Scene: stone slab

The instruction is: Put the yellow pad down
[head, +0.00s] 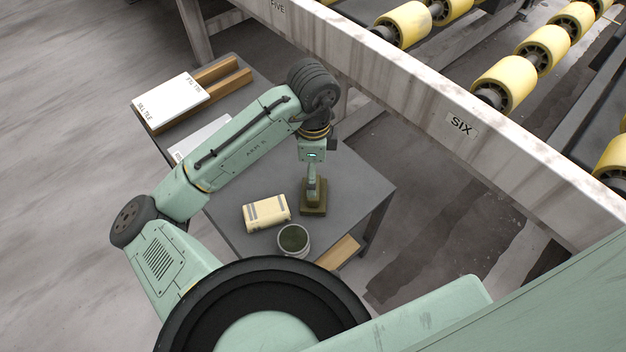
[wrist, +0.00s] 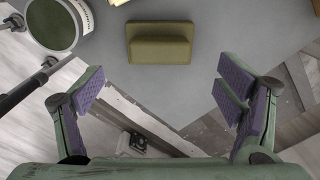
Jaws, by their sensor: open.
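The yellow pad (head: 314,210), dull olive-yellow, rests on the grey table (head: 352,190). The wrist view shows it as a flat block with a raised grip (wrist: 160,42). My gripper (head: 313,191) is above the pad in the head view and hides part of its top. In the wrist view my gripper (wrist: 162,88) is open, its purple-lined fingers wide apart with nothing between them. The pad lies beyond the fingertips there, apart from both.
A pale yellow block with grey bands (head: 267,213) and a round tub of dark green contents (head: 293,239) stand close left of the pad. White slabs on wooden strips (head: 172,98) lie at the table's far left. A roller conveyor's beam (head: 440,110) runs behind on the right.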

